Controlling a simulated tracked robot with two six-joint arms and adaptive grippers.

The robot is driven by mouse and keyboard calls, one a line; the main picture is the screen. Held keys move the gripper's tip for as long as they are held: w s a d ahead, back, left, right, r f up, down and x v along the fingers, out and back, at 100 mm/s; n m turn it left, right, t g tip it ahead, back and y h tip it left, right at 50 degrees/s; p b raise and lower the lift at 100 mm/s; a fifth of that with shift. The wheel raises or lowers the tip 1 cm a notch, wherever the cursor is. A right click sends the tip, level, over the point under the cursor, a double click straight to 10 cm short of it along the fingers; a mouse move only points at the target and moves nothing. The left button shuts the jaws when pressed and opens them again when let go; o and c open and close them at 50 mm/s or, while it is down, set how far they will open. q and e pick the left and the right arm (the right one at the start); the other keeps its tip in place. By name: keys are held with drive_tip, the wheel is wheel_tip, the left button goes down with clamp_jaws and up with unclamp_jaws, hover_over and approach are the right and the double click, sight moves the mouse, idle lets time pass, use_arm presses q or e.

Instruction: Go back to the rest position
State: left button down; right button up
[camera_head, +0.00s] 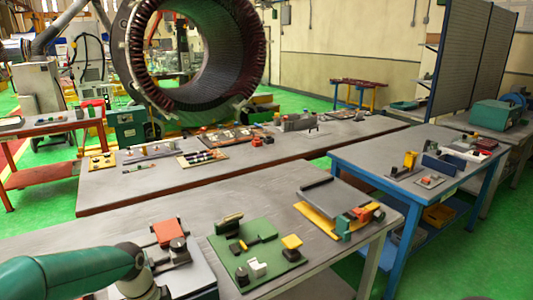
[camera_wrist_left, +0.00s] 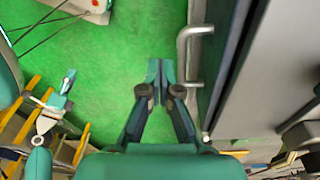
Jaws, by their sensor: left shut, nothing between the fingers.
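My left gripper (camera_wrist_left: 160,80) shows in the left wrist view with its two dark green fingers drawn together and nothing between them. It is over the green floor (camera_wrist_left: 110,45), to the left of a grey cabinet-like surface (camera_wrist_left: 270,60) with a metal handle (camera_wrist_left: 184,60). In the head view my green left arm comes in from the lower left, in front of the near grey workbench (camera_head: 150,220); its fingers cannot be made out there. My right gripper is not seen in either view.
The near bench holds a green fixture board (camera_head: 250,270), a block with a red top (camera_head: 168,232) and a yellow-edged fixture (camera_head: 318,222). A long grey bench (camera_head: 150,182) and a large stator ring (camera_head: 248,45) stand behind. A blue-legged table (camera_head: 345,158) is at right.

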use_arm(q)
drive_tip(key=s+d+f+n+h, duration=0.1)
drive_tip(key=s+d+f+n, duration=0.1)
drive_tip(key=f, duration=0.3)
drive_tip(key=s+d+f+n, duration=0.2)
drive_tip(key=d+f, duration=0.1)
drive_tip(key=f, duration=0.3)
drive_tip(key=s+d+f+n, duration=0.3)
drive_tip(key=s+f+n, duration=0.2)
drive_tip(key=s, duration=0.3)
drive_tip(key=s+d+f+n+h, duration=0.1)
drive_tip(key=s+d+f+n, duration=0.2)
drive_tip(key=s+f+n, duration=0.3)
drive_tip(key=shift+s+d+f+n, duration=0.15)
drive_tip(key=shift+s+f+n, duration=0.15)
drive_tip(key=shift+s+f, duration=0.5)
drive_tip(key=shift+s+r, duration=0.1)
